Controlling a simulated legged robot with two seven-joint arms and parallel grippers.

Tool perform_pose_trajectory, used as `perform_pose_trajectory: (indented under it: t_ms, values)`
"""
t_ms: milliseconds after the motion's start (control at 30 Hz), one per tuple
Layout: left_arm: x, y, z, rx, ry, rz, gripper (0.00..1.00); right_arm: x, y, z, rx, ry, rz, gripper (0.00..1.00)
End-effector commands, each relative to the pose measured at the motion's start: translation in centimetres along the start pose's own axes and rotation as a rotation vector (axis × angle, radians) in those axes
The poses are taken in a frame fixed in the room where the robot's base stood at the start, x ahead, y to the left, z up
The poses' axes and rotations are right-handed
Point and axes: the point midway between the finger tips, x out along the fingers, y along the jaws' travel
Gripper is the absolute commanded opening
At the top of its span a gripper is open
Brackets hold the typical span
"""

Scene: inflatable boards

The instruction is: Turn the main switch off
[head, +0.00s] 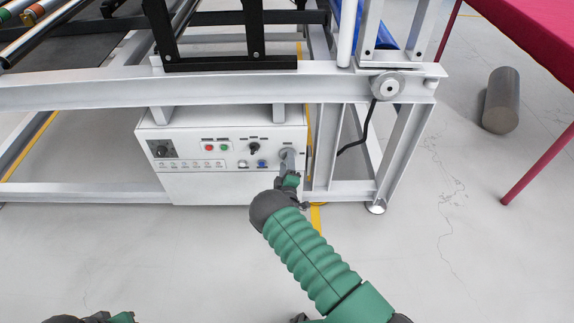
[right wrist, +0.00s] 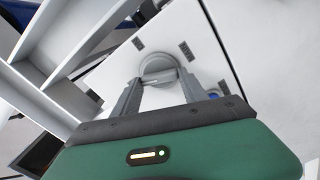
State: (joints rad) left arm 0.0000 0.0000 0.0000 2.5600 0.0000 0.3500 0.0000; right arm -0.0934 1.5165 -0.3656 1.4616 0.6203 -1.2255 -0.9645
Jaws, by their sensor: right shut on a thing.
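The main switch, a grey round knob (right wrist: 158,69), sits at the right end of a white control box (head: 220,186) under the frame. My right gripper (head: 289,160) reaches up to it and is shut on it. In the right wrist view the two grey fingers of my right gripper (right wrist: 156,86) lie on either side of the knob's lower part. In the head view the fingers largely cover the knob, and its setting cannot be read. Of my left arm only a dark and green part shows at the bottom left edge; its fingers cannot be made out.
A white frame leg (head: 325,150) stands close right of the box. A grey cylinder (head: 502,100) and red table (head: 530,30) are at the right.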

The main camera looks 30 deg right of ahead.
Motion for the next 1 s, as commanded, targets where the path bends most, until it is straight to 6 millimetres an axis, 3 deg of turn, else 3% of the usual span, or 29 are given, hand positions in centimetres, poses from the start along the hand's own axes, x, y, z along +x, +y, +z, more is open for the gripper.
perform_pose_trajectory:
  t_ms: [500,1000]
  values:
    - [1.5,0.0,0.4,0.000,0.000,0.000,0.36,-0.2,-0.7,-0.1,-0.352,0.005,-0.009,0.10]
    - [1.7,0.0,0.4,0.000,0.000,0.000,0.36,-0.2,-0.8,-0.1,-0.422,0.006,-0.012,0.10]
